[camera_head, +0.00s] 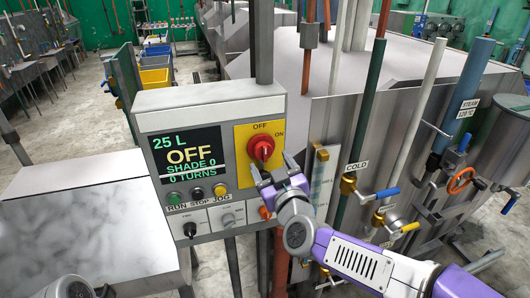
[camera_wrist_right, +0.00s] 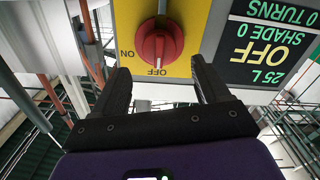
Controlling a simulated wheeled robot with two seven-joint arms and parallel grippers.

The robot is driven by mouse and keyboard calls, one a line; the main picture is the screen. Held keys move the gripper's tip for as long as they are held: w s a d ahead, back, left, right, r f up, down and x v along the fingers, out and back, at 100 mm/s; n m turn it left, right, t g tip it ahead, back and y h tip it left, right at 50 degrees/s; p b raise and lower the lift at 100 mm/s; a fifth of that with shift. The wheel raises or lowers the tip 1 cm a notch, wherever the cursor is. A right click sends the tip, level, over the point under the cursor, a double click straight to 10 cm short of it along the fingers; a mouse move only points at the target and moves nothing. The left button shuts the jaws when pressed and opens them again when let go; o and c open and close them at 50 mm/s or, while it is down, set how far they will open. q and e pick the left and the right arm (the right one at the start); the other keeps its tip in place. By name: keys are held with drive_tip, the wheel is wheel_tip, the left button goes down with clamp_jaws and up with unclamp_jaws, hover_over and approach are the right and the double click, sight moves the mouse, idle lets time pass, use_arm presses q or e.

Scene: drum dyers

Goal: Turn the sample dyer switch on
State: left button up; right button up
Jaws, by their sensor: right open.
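The dyer switch is a red rotary knob (camera_head: 261,148) on a yellow plate (camera_head: 243,177) marked OFF at the top and ON at the upper right. Its grip bar stands about upright, in line with OFF. The display (camera_head: 188,157) reads 25 L, OFF, SHADE 0, 0 TURNS. My right gripper (camera_head: 273,170) is open and empty just below and right of the knob. In the right wrist view, the knob (camera_wrist_right: 158,45) lies beyond and between the open fingers (camera_wrist_right: 160,78), seen upside down; contact is not visible. My left gripper is not in view.
Run, stop and jog buttons (camera_head: 197,193) and small lower knobs (camera_head: 190,229) sit on the same grey control box. Right of it stand pipes and valves with blue (camera_head: 388,192) and yellow (camera_head: 410,227) handles. A metal cabinet (camera_head: 90,215) stands left.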

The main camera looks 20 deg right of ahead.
sight(265, 154)
drive_tip(key=w, duration=0.5)
drive_tip(key=shift+w+f+p, duration=0.1)
drive_tip(key=shift+w+p, duration=0.2)
drive_tip(key=shift+w, duration=0.05)
drive_tip(key=c, duration=1)
drive_tip(key=shift+c, duration=0.2)
